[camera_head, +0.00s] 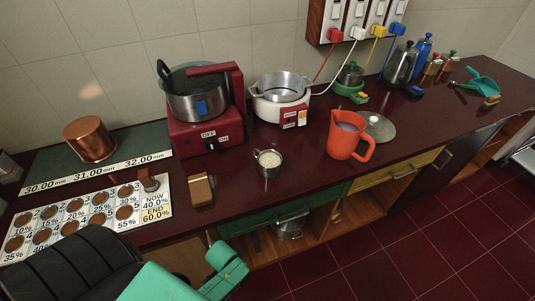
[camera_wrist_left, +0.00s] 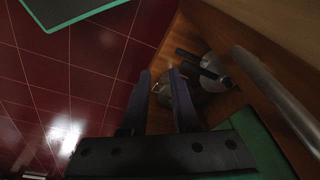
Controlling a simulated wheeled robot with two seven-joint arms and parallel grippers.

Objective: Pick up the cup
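A small metal cup (camera_head: 268,162) stands upright on the dark red countertop (camera_head: 230,190), near the front edge. It holds something pale and grainy. My left arm, teal, shows at the bottom of the head view, below and in front of the counter. My left gripper (camera_wrist_left: 160,75) shows in the left wrist view with its two dark fingers apart and no object held between them. It is away from the cup, which is not in that view. My right gripper is not in view.
An orange-red pitcher (camera_head: 346,136) stands right of the cup, a red cooker with a pot (camera_head: 197,106) behind left, and a white cooker (camera_head: 268,108) behind. A brown block (camera_head: 201,190) lies left. Open shelving (camera_head: 337,217) is below, with metal cookware (camera_wrist_left: 213,76).

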